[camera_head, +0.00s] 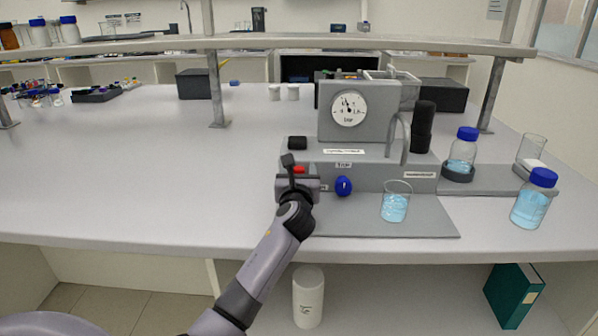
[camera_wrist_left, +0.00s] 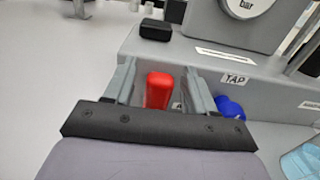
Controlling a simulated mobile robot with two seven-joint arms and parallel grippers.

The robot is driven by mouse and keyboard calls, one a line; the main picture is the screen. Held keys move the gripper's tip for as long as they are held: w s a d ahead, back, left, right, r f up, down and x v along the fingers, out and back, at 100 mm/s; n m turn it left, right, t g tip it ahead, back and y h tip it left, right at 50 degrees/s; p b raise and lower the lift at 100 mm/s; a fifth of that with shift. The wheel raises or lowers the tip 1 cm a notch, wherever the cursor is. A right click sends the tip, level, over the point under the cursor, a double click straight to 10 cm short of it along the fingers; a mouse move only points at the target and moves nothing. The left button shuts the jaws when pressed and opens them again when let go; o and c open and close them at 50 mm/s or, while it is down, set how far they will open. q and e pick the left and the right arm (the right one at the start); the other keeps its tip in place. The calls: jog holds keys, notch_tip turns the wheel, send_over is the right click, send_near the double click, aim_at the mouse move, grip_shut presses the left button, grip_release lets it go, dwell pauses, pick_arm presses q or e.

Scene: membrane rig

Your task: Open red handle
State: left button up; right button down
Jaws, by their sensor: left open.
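The red handle (camera_head: 299,170) sits on the front of the grey membrane rig (camera_head: 375,177), left of a blue tap knob (camera_head: 343,186). In the left wrist view the red handle (camera_wrist_left: 158,90) stands between the two fingers of my left gripper (camera_wrist_left: 160,85). The gripper is open, with a gap visible on each side of the handle. In the head view my left gripper (camera_head: 297,180) covers part of the handle. My right gripper is not in view.
A beaker of blue liquid (camera_head: 395,203) stands on the rig's base, right of the knob. Blue-capped bottles (camera_head: 534,200) stand further right. A shelf post (camera_head: 216,90) rises behind. The bench (camera_head: 120,170) on the left is clear.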

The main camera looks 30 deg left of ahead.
pick_arm(q)
jog(key=c, duration=1)
jog(key=shift+o, duration=0.2)
